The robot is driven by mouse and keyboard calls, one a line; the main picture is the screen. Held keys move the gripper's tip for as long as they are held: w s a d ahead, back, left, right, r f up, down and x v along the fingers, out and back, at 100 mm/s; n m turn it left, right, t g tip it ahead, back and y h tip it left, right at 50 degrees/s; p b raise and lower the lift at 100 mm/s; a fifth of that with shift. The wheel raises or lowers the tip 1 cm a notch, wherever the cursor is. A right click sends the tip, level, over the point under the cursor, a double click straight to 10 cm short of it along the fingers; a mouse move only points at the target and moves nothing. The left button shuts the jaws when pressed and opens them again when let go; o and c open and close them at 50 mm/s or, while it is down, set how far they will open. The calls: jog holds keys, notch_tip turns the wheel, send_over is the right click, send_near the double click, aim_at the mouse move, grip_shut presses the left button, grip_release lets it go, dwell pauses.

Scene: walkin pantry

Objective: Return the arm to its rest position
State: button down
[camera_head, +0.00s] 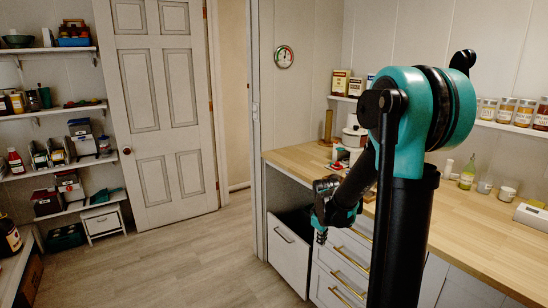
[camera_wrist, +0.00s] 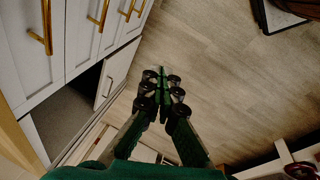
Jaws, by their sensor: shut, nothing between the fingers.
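My gripper (camera_head: 321,238) is shut and empty. In the head view it hangs from the end of my bent arm, in front of the counter's drawers and pointing down. In the wrist view its fingers (camera_wrist: 162,74) meet at their tips, with bare floor behind them. My teal and black arm rises at the right of the head view and hides part of the counter.
A wooden counter (camera_head: 483,232) with white drawers (camera_head: 340,275) runs along the right. A white panel (camera_head: 289,253) fronts a dark opening below it. Shelves (camera_head: 60,112) with goods line the left wall. A white door (camera_head: 160,110) stands behind open floor (camera_head: 185,262).

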jog(key=s+d+m+t, duration=0.1)
jog(key=s+m, duration=0.8)
jog(key=s, duration=1.2)
jog(key=shift+s+d+f+m+y, duration=0.2)
jog(key=shift+d+f+m+y, duration=0.15)
jog(key=shift+d+m+y, duration=0.1)
